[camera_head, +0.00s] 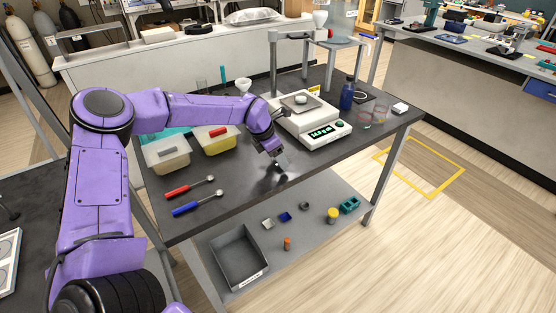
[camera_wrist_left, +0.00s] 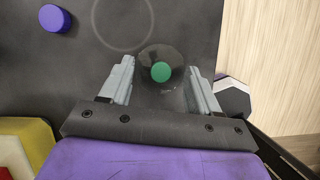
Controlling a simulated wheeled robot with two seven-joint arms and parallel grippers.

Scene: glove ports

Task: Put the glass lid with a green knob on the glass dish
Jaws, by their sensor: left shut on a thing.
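My left gripper (camera_head: 279,161) is low over the front middle of the dark table. In the left wrist view its two fingers (camera_wrist_left: 164,88) are closed on the sides of the round clear glass lid (camera_wrist_left: 148,92), with the green knob (camera_wrist_left: 161,72) facing the camera. In the head view the lid is too small and hidden to make out clearly. A faint round glass outline (camera_wrist_left: 122,47), which looks like the glass dish, lies on the dark surface just beyond the lid. I cannot tell the gap between them. My right gripper is not in view.
A white scale (camera_head: 318,128) stands behind and right of the gripper. A blue bottle (camera_head: 347,95) and small glassware (camera_head: 366,124) stand further right. The table's front edge is close.

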